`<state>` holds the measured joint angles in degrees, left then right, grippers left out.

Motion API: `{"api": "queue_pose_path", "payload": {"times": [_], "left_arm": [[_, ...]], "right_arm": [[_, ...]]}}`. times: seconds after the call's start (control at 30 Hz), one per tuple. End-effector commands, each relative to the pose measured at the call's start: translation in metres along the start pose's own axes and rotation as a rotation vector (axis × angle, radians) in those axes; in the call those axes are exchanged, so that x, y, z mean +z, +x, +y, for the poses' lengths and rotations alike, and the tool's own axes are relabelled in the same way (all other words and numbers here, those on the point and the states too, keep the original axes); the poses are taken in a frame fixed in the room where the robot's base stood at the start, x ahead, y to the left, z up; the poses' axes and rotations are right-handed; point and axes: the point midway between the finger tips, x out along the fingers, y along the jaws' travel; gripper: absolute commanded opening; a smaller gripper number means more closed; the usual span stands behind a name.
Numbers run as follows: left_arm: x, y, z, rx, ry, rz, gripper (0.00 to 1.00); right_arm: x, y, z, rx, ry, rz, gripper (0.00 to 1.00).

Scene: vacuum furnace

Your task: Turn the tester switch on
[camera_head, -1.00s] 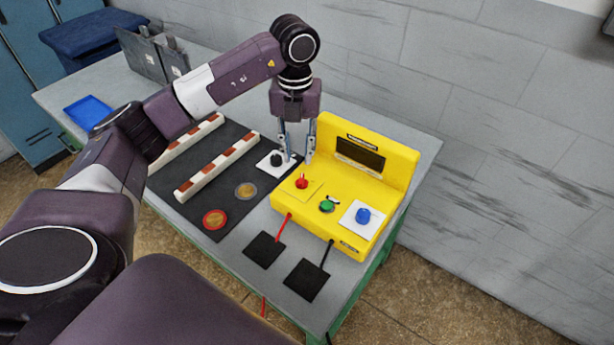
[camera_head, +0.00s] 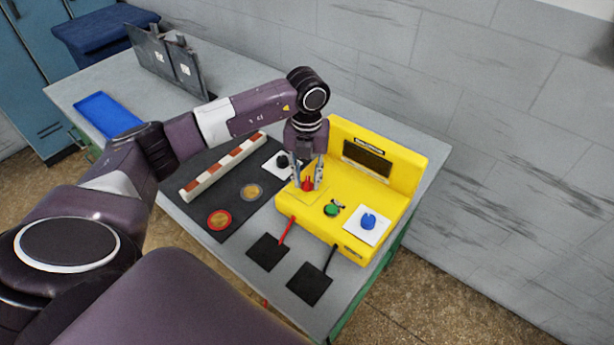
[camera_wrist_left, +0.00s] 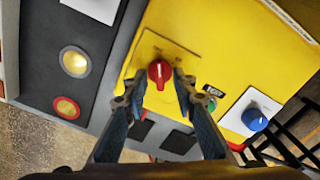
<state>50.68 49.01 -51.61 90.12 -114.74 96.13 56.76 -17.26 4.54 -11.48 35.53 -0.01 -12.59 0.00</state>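The yellow tester (camera_head: 377,198) stands on the grey table, with a dark display on its raised back. Its red switch knob (camera_head: 308,184) sits on a yellow plate at the left of its front face; it also shows in the left wrist view (camera_wrist_left: 159,72). My left gripper (camera_head: 308,186) points down at the red knob. In the left wrist view its fingers (camera_wrist_left: 158,82) are apart, one on each side of the knob; I cannot tell whether they touch it. A green button (camera_head: 331,210) and a blue knob (camera_head: 368,221) are to the right. My right gripper is not in view.
A dark mat left of the tester holds a striped bar (camera_head: 222,167), two round pieces and a black knob on a white plate (camera_head: 277,165). Red and black leads run to two black pads (camera_head: 309,284). A blue tray (camera_head: 107,115) lies farther left.

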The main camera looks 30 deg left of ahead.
Motion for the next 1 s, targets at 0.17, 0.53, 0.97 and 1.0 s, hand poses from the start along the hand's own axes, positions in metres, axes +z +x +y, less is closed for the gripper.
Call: {"api": "queue_pose_path", "payload": {"times": [0.17, 0.53, 0.97, 1.0], "left_arm": [[0.0, 0.0, 0.0, 0.0, 0.0, 0.0, 0.17], [0.0, 0.0, 0.0, -0.001, 0.001, 0.0, 0.0], [0.001, 0.002, 0.0, -0.002, 0.147, -0.004, 0.0], [0.001, 0.003, 0.0, -0.002, 0.177, -0.004, 0.0]], "right_arm": [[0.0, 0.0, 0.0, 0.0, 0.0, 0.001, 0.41], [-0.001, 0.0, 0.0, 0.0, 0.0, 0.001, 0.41], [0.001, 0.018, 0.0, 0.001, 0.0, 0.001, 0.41], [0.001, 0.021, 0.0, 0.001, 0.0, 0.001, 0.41]]}}
